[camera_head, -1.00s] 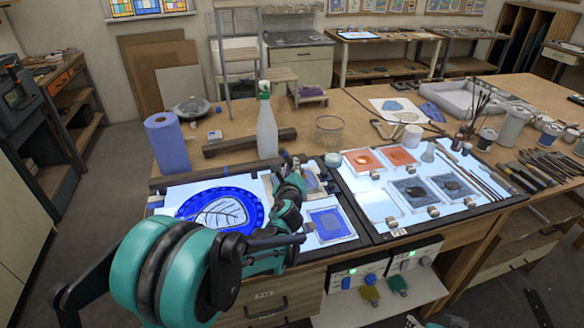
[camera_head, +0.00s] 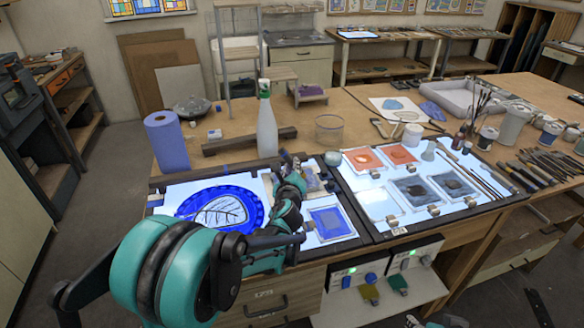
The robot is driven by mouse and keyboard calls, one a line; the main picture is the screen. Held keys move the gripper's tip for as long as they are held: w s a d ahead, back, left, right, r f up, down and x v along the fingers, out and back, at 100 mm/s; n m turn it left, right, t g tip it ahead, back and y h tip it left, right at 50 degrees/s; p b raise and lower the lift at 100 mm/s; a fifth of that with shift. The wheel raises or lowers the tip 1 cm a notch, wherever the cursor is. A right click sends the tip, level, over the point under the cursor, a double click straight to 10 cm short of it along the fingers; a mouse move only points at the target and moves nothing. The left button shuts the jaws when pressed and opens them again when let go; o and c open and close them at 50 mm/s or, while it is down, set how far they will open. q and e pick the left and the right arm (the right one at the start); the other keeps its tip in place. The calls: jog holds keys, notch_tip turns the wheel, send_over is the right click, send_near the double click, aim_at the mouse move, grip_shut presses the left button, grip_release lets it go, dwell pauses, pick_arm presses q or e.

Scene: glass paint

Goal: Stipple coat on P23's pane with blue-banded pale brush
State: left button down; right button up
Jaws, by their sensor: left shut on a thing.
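My left gripper (camera_head: 292,166) is over the right part of the left light panel, above a small pane (camera_head: 310,181) that it partly covers. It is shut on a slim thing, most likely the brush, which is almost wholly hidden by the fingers. Its pale handle and blue band cannot be made out. A blue square pane (camera_head: 330,222) lies in front and to the right of the gripper. A round blue piece with a white leaf (camera_head: 222,209) lies on its left. No P23 label can be read.
A spray bottle (camera_head: 266,125) and a blue roll (camera_head: 167,141) stand behind the left light panel. A glass jar (camera_head: 329,129) stands behind the gripper. The right light panel (camera_head: 378,205) holds orange and grey panes and several thin tools. Jars and brushes crowd the right side.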

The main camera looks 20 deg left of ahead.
dwell(0.4)
pick_arm(q)
jog(key=shift+r+p, duration=0.85)
jog(key=shift+r, duration=0.25)
jog(key=shift+f, duration=0.1)
jog(key=shift+a, duration=0.1)
jog(key=s+a, duration=0.1)
jog(key=a, duration=0.6)
jog(key=shift+a, duration=0.2)
jog(key=shift+s, duration=0.1)
jog(key=shift+f+b, duration=0.75)
jog(key=shift+b, duration=0.15)
jog(key=shift+f+b, duration=0.3)
